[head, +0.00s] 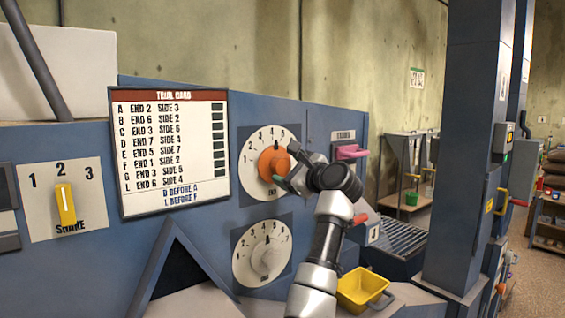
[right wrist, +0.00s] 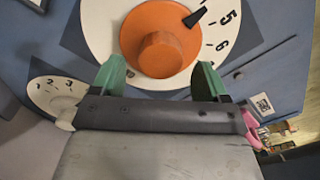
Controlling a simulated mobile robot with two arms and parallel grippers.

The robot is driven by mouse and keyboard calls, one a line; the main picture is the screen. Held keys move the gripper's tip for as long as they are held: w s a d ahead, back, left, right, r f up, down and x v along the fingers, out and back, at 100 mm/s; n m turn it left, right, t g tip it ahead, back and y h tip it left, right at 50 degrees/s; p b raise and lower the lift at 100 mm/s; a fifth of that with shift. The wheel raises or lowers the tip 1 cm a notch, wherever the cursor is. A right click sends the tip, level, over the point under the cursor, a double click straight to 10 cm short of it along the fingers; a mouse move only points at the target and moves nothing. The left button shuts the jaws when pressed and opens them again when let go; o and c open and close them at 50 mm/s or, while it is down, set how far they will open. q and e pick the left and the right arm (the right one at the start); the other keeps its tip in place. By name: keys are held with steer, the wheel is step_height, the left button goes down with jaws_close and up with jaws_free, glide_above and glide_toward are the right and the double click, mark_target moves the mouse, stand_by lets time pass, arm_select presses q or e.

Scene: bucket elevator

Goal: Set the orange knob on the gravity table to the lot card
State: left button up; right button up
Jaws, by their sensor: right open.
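The orange knob (head: 274,161) sits on a white numbered dial on the blue panel. In the right wrist view the knob (right wrist: 160,38) has a black pointer at its upper right, short of the 5, on the side away from the 6. My right gripper (head: 287,166) is open at the knob. Its green fingertips (right wrist: 160,75) lie either side of the knob's near edge; I cannot tell whether they touch it. A card (head: 170,150) headed "TRIAL CARD" left of the dial lists lettered rows with END and SIDE numbers. My left gripper is not in view.
A white-knobbed dial (head: 263,252) is below the orange one. A yellow lever (head: 65,205) marked SHAKE stands at 2. A pink handle (head: 351,152) sticks out right of my gripper. A yellow bucket (head: 360,290) is below right, and a blue post (head: 470,140) stands farther right.

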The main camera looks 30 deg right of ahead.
mark_target(284, 168)
steer(key=shift+w+r, duration=0.1)
steer(key=shift+w, duration=0.7)
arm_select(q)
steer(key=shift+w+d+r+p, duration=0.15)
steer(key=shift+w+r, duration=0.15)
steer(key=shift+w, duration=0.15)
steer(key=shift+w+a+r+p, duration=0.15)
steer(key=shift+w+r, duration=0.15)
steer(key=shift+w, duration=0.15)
arm_select(e)
steer(key=shift+w+a, duration=0.1)
steer(key=shift+w, duration=0.6)
steer(key=shift+c, duration=0.2)
steer(key=c, duration=0.9)
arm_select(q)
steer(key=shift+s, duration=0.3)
arm_select(e)
steer(key=shift+n, duration=0.4)
steer(key=n, duration=0.3)
steer(key=shift+n, duration=0.3)
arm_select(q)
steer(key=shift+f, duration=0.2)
arm_select(e)
steer(key=n, duration=0.5)
steer(key=shift+n, duration=0.3)
